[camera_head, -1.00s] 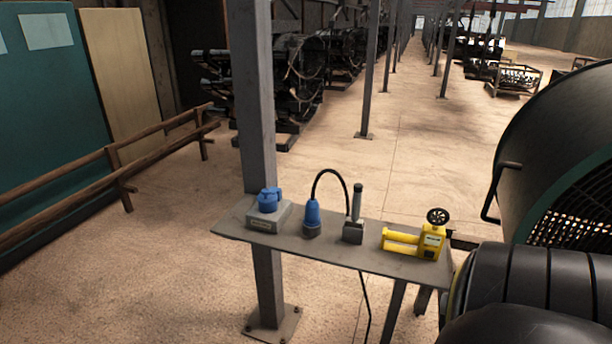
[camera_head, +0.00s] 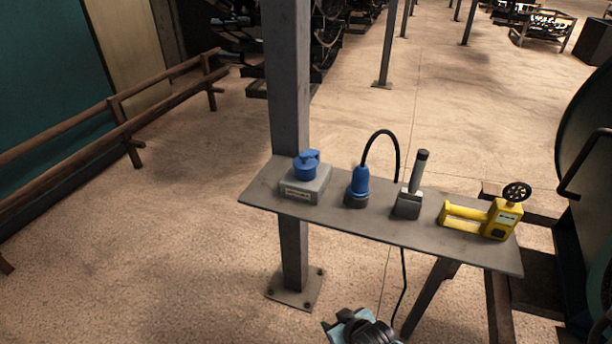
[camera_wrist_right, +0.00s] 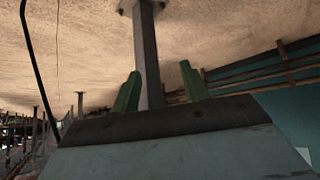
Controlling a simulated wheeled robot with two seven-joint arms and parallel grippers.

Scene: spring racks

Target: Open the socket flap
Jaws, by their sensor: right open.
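The socket is a grey box (camera_head: 304,188) with a blue round top and flap (camera_head: 307,164), at the left end of the grey shelf (camera_head: 400,231) in the head view. The flap looks lowered over the socket's top, though it is small here. My right gripper (camera_head: 335,326) is at the bottom edge of the head view, below and in front of the shelf and well apart from the socket. In the right wrist view its two green fingers (camera_wrist_right: 160,90) are spread with nothing between them; a grey post stands behind. My left gripper is not in view.
On the shelf, right of the socket, stand a blue plug (camera_head: 358,187) with a black cable, a grey block with an upright handle (camera_head: 411,190) and a yellow device (camera_head: 480,216) with a black handwheel. A steel post (camera_head: 289,100) rises behind the shelf.

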